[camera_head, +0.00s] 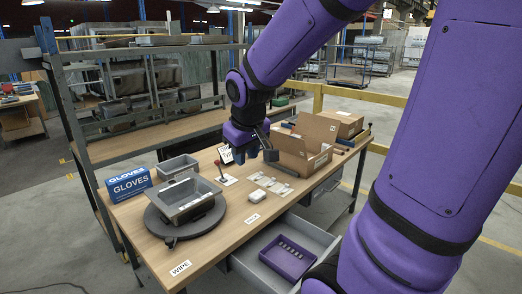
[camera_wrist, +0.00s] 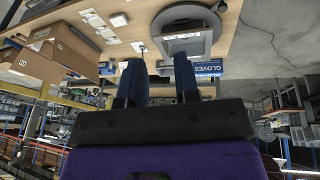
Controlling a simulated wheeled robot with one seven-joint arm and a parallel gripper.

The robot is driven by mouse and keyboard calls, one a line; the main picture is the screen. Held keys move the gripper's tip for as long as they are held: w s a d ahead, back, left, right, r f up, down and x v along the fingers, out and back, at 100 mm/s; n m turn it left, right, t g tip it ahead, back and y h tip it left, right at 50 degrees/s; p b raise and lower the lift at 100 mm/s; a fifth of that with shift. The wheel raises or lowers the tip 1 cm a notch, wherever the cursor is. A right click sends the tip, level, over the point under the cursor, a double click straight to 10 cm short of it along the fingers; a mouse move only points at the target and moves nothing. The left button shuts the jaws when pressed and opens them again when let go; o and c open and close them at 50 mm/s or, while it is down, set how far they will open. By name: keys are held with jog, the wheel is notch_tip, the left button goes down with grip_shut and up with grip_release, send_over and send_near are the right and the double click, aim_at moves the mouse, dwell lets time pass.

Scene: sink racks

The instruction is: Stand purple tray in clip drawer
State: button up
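A purple tray (camera_head: 272,261) lies flat inside an open grey drawer (camera_head: 318,235) under the workbench's front edge. A row of small light pieces shows in the tray; I cannot tell whether they are loose. My arm hides the drawer's right front part. My gripper (camera_head: 255,153) hangs over the back of the bench, well away from the drawer. In the wrist view my gripper's two blue fingers (camera_wrist: 157,68) stand apart with nothing between them, so it is open and empty.
On the workbench (camera_head: 222,238) are a grey bin (camera_head: 188,205) on a dark round turntable (camera_head: 170,232), another grey bin (camera_head: 177,165), a blue gloves box (camera_head: 129,184), white cards (camera_head: 270,184) and an open cardboard box (camera_head: 303,148). A metal rack (camera_head: 140,148) stands at left.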

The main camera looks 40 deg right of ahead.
jog(key=s+a+r+t, duration=0.1)
jog(key=s+a+r, duration=0.3)
jog(key=s, duration=0.3)
jog(key=s+a+r+y, duration=0.1)
jog(key=s+a+r, duration=0.2)
jog(key=s, duration=0.4)
jog(key=shift+a+r+t+y, duration=0.3)
jog(key=shift+a+r+t, duration=0.05)
jog(key=shift+a+t, duration=0.05)
jog(key=shift+d, duration=0.1)
